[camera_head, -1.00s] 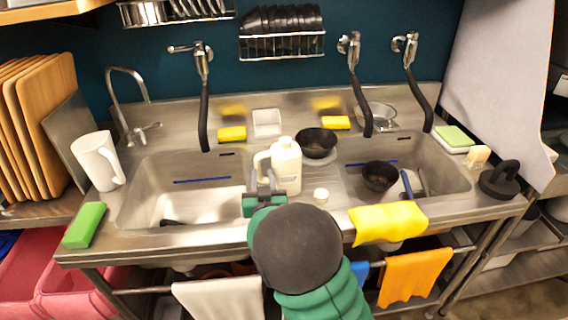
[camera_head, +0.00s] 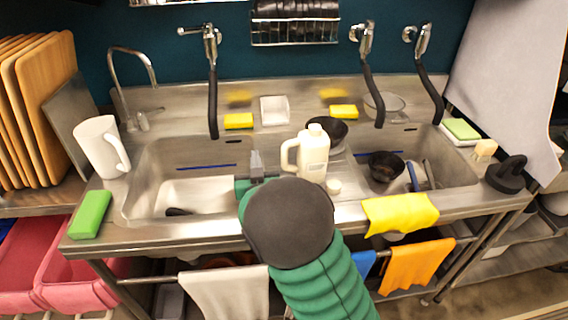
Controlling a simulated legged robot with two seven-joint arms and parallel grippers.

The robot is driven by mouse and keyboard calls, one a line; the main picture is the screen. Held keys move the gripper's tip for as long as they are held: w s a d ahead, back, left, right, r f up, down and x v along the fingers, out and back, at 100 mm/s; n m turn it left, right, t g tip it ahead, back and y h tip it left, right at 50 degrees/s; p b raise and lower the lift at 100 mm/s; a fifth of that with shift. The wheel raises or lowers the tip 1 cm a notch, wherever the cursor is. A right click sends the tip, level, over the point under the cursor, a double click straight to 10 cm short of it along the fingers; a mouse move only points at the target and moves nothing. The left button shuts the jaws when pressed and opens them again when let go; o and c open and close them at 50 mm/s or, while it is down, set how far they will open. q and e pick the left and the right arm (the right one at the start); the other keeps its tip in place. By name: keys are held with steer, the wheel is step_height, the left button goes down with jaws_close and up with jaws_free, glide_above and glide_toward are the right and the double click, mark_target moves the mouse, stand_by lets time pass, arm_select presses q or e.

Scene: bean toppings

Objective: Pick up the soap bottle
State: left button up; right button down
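The soap bottle (camera_head: 314,154) is a cream-white jug with a handle on its left side. It stands upright on the steel strip between the two sink basins. My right gripper (camera_head: 257,164) is left of the bottle, over the right part of the left basin, with a small gap to the handle. My dark round wrist and green arm hide most of this gripper. Only a grey finger and a green part show, so its opening cannot be seen. The bottle is not in its hold. My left gripper is out of view.
A small white round item (camera_head: 333,186) is close by the bottle's right side. A black bowl (camera_head: 327,131) is behind it. A yellow cloth (camera_head: 400,213) hangs over the front edge. A white pitcher (camera_head: 99,147) and green sponge (camera_head: 90,214) are at left.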

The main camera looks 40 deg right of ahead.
steer(key=shift+s+d+f, duration=0.1)
steer(key=shift+d, duration=0.5)
steer(key=shift+s+d+f, duration=0.1)
steer(key=shift+d, duration=0.45)
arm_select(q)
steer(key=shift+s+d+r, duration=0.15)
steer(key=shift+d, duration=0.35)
arm_select(e)
steer(key=c, duration=1.5)
jaws_free()
steer(key=shift+a+r, duration=0.15)
steer(key=shift+a, duration=0.3)
steer(key=shift+c, duration=0.2)
